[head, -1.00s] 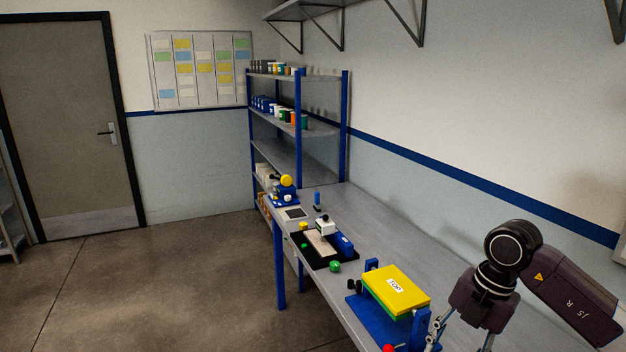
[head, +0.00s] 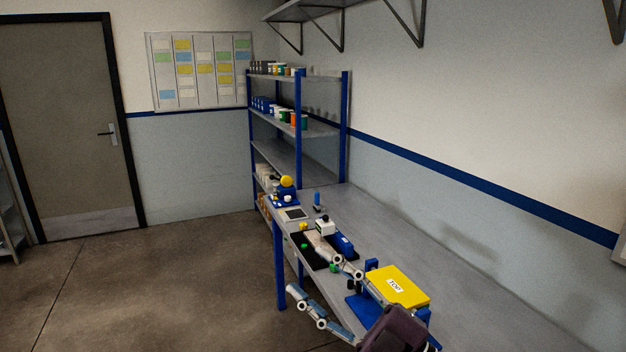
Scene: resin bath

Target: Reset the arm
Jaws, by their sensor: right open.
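My right gripper (head: 304,266) is open, with its two silver fingers spread wide and pointing up and left over the bench's front edge. The dark wrist is at the bottom of the head view. A yellow block labelled TOP (head: 402,287) sits on a blue fixture (head: 363,308), beside and partly behind the upper finger. A green round piece (head: 334,267) shows between the fingers, near the upper one; I cannot tell whether they touch. My left gripper is out of view.
The grey bench (head: 440,270) is clear along the wall side. A blue block (head: 343,244), a white-topped device (head: 325,227) and a yellow-topped device (head: 286,187) stand further along. A blue shelf rack (head: 298,130) stands at its far end.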

